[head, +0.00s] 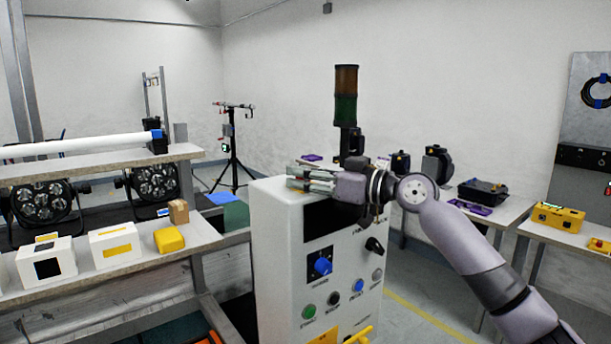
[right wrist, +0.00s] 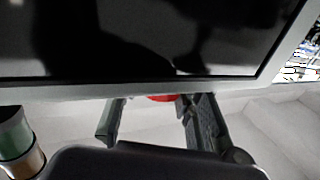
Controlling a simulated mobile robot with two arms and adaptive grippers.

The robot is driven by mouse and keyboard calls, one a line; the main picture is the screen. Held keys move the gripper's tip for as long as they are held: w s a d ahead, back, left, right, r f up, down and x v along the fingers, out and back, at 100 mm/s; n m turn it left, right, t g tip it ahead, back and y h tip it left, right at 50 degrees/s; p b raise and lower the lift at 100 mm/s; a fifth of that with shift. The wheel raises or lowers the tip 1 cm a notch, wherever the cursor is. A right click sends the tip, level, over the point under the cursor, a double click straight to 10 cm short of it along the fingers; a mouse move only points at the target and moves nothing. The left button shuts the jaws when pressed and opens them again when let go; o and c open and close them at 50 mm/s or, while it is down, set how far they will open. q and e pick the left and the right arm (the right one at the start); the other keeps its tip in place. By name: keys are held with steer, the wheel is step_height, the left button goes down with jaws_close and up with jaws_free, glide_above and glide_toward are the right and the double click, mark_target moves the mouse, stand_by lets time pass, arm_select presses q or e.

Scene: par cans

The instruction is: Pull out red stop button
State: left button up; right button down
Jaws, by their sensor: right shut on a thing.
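The white control box (head: 275,235) stands in the middle of the head view, with a dark screen, a blue knob and several buttons on its front. My right gripper (head: 308,179) lies over the top edge of the box, its fingers pointing left. In the right wrist view the red stop button (right wrist: 161,98) shows as a small red sliver between the fingertips of my right gripper (right wrist: 155,106), which is shut on it. Most of the button is hidden there, and it cannot be seen in the head view. My left gripper is in neither view.
A stack light (head: 346,95) rises behind my right gripper. A bench (head: 125,268) with white and yellow boxes stands left of the control box. Tables (head: 500,217) with tools stand at the right. Floor shows between the box and those tables.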

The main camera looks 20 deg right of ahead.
steer(key=shift+r+p, duration=0.5)
steer(key=shift+r, duration=0.25)
steer(key=shift+d, duration=0.1)
steer(key=c, duration=1.6)
jaws_free()
steer(key=o, duration=0.5)
steer(key=shift+f, duration=0.1)
steer(key=shift+s, duration=0.1)
steer(key=v, duration=1.1)
steer(key=shift+s+d, duration=0.25)
steer(key=shift+d, duration=0.1)
